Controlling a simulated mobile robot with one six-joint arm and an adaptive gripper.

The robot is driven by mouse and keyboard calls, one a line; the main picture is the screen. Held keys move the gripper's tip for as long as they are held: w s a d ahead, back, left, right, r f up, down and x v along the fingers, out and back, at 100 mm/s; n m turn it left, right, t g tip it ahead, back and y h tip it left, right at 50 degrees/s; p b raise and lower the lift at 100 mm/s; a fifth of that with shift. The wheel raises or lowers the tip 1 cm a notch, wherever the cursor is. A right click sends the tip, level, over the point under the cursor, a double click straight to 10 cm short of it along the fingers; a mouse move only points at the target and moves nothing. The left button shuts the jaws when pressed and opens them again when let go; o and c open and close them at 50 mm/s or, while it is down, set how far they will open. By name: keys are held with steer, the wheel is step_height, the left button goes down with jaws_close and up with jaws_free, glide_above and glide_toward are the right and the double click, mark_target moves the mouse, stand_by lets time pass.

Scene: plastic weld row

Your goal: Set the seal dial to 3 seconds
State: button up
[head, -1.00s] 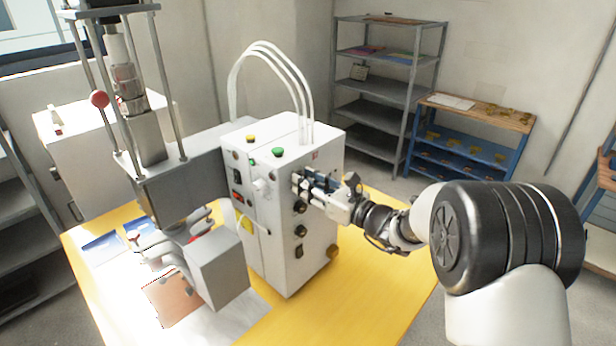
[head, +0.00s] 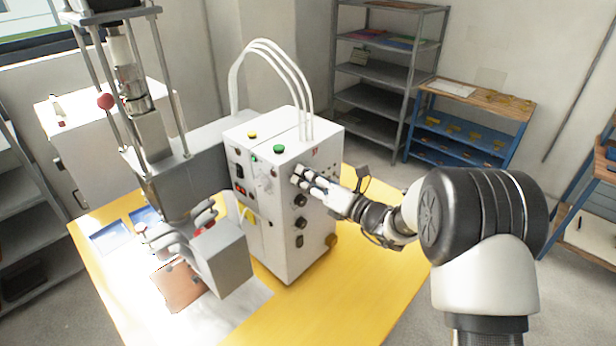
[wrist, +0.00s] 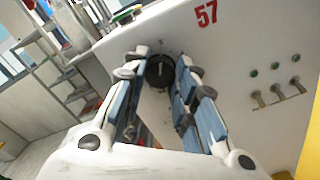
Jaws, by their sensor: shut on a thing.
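The black dial (wrist: 160,70) is on the white control box, between my fingertips in the wrist view, with a light pointer mark on its face. My gripper (wrist: 159,66) is shut on it, its blue-padded fingers on either side. In the head view my gripper (head: 297,174) reaches the box's front from the right and hides the dial it holds. No scale or seconds marking around the dial can be read.
The white control box (head: 285,230) stands on a yellow table (head: 345,300). Small toggle switches (wrist: 276,93) show at right in the wrist view. A press with a red-ball lever (head: 105,101) stands at left.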

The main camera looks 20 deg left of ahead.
steer(key=shift+f, duration=0.1)
stand_by(0.3)
steer(key=o, duration=1)
steer(key=shift+d, duration=0.1)
steer(key=shift+o, duration=0.4)
steer(key=shift+s+d+f, duration=0.15)
steer(key=shift+d+f, duration=0.15)
steer(key=shift+d, duration=0.2)
steer(key=v, duration=1)
steer(key=shift+s+d+r, duration=0.25)
steer(key=shift+d+r, duration=0.05)
steer(key=shift+r, duration=0.05)
